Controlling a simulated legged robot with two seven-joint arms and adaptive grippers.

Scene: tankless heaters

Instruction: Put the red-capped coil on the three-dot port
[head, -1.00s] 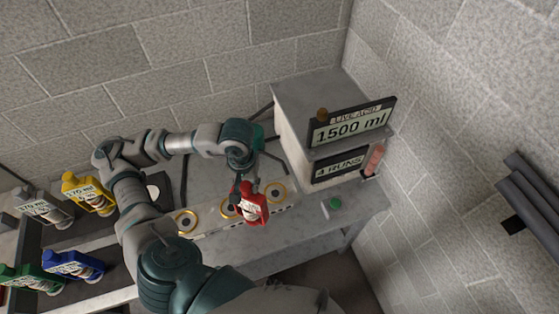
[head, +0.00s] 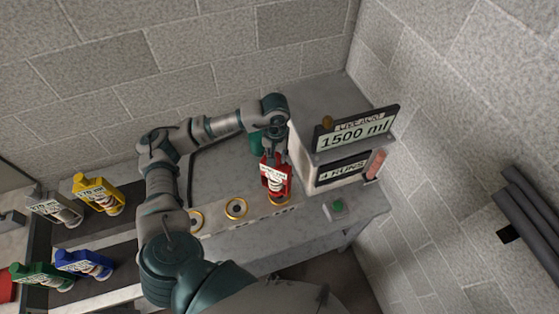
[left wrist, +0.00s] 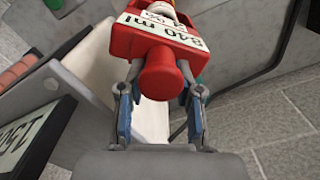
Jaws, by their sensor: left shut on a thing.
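The red-capped coil (head: 275,182) is a red bottle-like unit with a white label and a coil on its front. In the left wrist view, its red cap (left wrist: 160,82) sits between the fingers of my left gripper (left wrist: 159,118), which is shut on it. The label there reads 840 ml. The coil hangs upright over the rightmost gold-ringed port (head: 279,201) and partly hides it. I cannot tell whether it touches. The dot marks are too small to count. My right gripper is not in view.
A grey box with a 1500 ml sign (head: 355,135) stands just right of the coil. A green button (head: 338,206) is at the bench's right end.

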